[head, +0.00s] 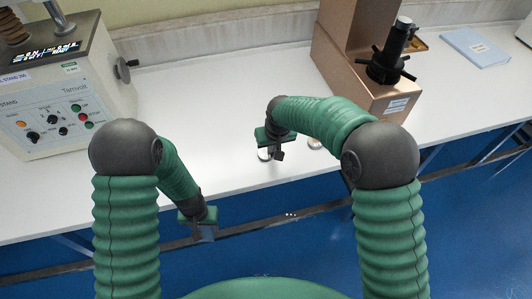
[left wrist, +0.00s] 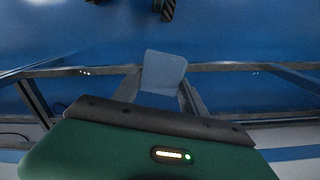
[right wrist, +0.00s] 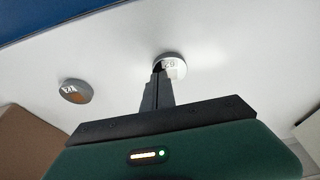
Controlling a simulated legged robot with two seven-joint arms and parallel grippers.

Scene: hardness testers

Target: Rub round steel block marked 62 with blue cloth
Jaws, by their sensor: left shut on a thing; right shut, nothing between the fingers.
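The round steel block marked 62 (right wrist: 177,65) lies flat on the white table, partly behind my right fingertips in the right wrist view. It also shows in the head view (head: 263,155), near the table's front edge. My right gripper (right wrist: 158,70) is shut and empty, its tips at the block's edge; I cannot tell whether they touch it. In the head view my right gripper (head: 279,155) is just right of the block. My left gripper (head: 203,226) is shut on the blue cloth (left wrist: 164,72), in front of the table edge over the floor. The cloth also shows in the head view (head: 208,234).
A second round block (right wrist: 76,91) lies nearby, toward the brown tester (head: 345,70). It also shows in the head view (head: 315,143). A grey control unit (head: 62,100) stands at left, a blue booklet (head: 474,47) at far right. The middle of the table (head: 210,100) is clear.

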